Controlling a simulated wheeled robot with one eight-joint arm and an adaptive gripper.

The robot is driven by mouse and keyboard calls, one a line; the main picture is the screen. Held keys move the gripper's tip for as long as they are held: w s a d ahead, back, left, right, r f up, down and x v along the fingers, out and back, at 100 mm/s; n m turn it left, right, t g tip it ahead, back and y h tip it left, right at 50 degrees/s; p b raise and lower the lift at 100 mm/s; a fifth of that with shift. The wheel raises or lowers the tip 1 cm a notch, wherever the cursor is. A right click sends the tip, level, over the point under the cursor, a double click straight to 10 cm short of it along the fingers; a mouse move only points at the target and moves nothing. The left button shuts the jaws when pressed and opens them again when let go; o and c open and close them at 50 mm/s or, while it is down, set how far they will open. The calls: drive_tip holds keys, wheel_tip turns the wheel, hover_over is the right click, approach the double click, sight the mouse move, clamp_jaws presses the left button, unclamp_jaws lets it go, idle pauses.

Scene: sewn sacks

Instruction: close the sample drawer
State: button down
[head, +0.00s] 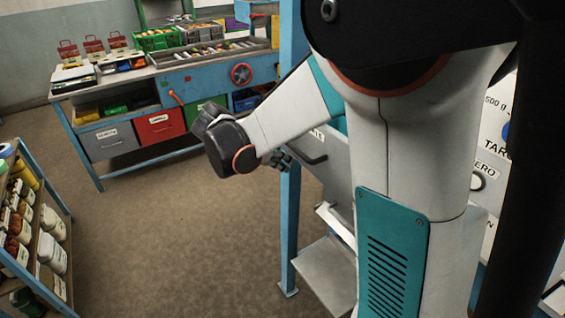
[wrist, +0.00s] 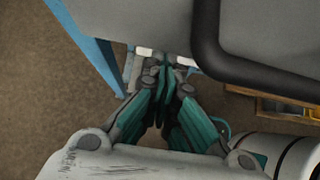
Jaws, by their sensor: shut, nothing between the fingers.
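A grey drawer front (head: 335,165) with a dark handle (head: 311,157) and a partly hidden white label shows behind my forearm, beside a blue post. I take it for the sample drawer, but its label is not readable. In the wrist view a grey panel (wrist: 150,22) with a thick black handle (wrist: 207,55) fills the top. My gripper (head: 280,160) is mostly hidden behind my wrist in the head view. In the wrist view my gripper (wrist: 165,78) is shut and empty, its tips at the panel's lower edge, left of the handle. I cannot tell whether they touch, or how far the drawer stands out.
A blue post (head: 291,215) stands beside the drawer, with a metal chute (head: 325,268) below. A blue workbench (head: 145,80) with a grey bin (head: 112,142) and a red bin (head: 159,127) stands behind. A bottle shelf (head: 60,200) is at left. Floor between is clear.

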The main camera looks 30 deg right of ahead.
drive_tip(key=d, duration=2)
drive_tip(key=shift+w+d, duration=0.3)
drive_tip(key=shift+w, duration=0.05)
drive_tip(key=shift+a, duration=0.25)
drive_tip(key=a, duration=0.2)
drive_tip(key=a+r, duration=0.1)
drive_tip(key=a, duration=0.2)
drive_tip(key=shift+s+r, duration=0.1)
drive_tip(key=p+v, duration=0.1)
drive_tip(key=v, duration=0.7)
drive_tip(key=shift+r+p, duration=0.1)
drive_tip(key=shift+p, duration=0.25)
drive_tip(key=shift+a, duration=0.1)
drive_tip(key=s+a+f+m+t+y+b, duration=0.3)
drive_tip(key=s+a+m, duration=0.6)
drive_tip(key=a, duration=0.3)
drive_tip(key=s+a+f+m+t+y+b, duration=0.3)
drive_tip(key=s+a+m, duration=0.6)
drive_tip(key=a, duration=0.3)
wheel_tip(320, 180, down, 2)
drive_tip(key=y+b, duration=0.1)
drive_tip(key=y, duration=0.2)
drive_tip(key=shift+a+t, duration=0.4)
